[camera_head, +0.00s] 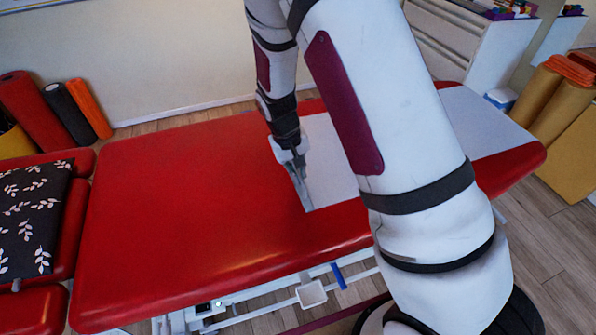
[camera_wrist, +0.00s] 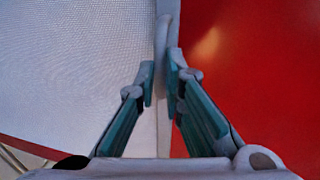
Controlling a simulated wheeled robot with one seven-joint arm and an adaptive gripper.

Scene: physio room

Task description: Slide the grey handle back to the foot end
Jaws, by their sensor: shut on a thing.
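The grey handle (camera_wrist: 161,45) is a thin bar along the edge of a pale grey sheet (camera_head: 332,165) on the red treatment couch (camera_head: 180,210). My gripper (camera_wrist: 161,85) is shut on it, with a teal-lined finger on either side. In the wrist view the pale sheet (camera_wrist: 75,70) lies left of the handle and bare red padding (camera_wrist: 250,80) lies right. In the head view my gripper (camera_head: 301,180) reaches down to the sheet's left edge near the couch's middle. The handle is mostly hidden there by my gripper.
My arm covers part of the couch's right half. Rolled mats stand at the back left (camera_head: 78,108) and right (camera_head: 540,92). A white drawer unit (camera_head: 450,40) stands behind. The red padding left of my gripper is clear.

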